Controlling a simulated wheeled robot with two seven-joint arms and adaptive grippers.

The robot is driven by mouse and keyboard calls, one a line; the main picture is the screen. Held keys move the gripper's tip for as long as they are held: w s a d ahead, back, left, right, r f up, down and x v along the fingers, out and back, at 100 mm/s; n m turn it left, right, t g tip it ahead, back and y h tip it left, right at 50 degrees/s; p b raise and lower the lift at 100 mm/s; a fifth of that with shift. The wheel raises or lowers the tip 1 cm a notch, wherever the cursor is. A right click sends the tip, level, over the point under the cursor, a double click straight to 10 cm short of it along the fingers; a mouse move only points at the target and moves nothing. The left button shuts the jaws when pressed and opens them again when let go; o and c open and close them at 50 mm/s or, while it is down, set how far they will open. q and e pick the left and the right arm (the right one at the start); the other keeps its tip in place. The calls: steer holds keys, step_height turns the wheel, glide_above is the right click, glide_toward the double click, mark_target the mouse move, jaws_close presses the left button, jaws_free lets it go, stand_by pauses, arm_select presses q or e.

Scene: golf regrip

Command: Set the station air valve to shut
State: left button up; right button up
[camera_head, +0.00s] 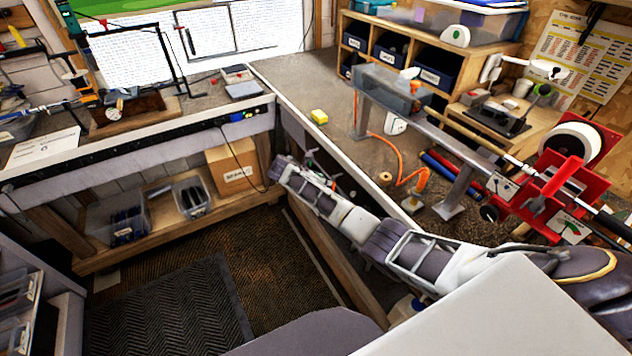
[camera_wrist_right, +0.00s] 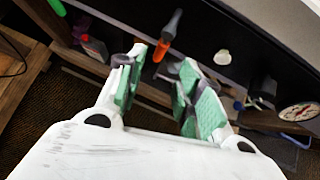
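I cannot pick out the station air valve for certain or read its setting. In the right wrist view a round gauge (camera_wrist_right: 298,111) sits at the right edge, with a small dark fitting (camera_wrist_right: 262,92) beside it. My right gripper (camera_wrist_right: 163,64) is open in that view, with its green-padded fingers apart and nothing between them. In the head view my right arm reaches from the lower right to the bench's front edge, and its gripper (camera_head: 312,160) is small and partly hidden there. My left gripper is not in view.
An orange-and-grey handled tool (camera_wrist_right: 168,38) and a white knob-like piece (camera_wrist_right: 221,57) show beyond my right fingers. The floor mat (camera_head: 175,310) is clear.

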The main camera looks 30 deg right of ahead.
steer(key=shift+v, duration=1.5)
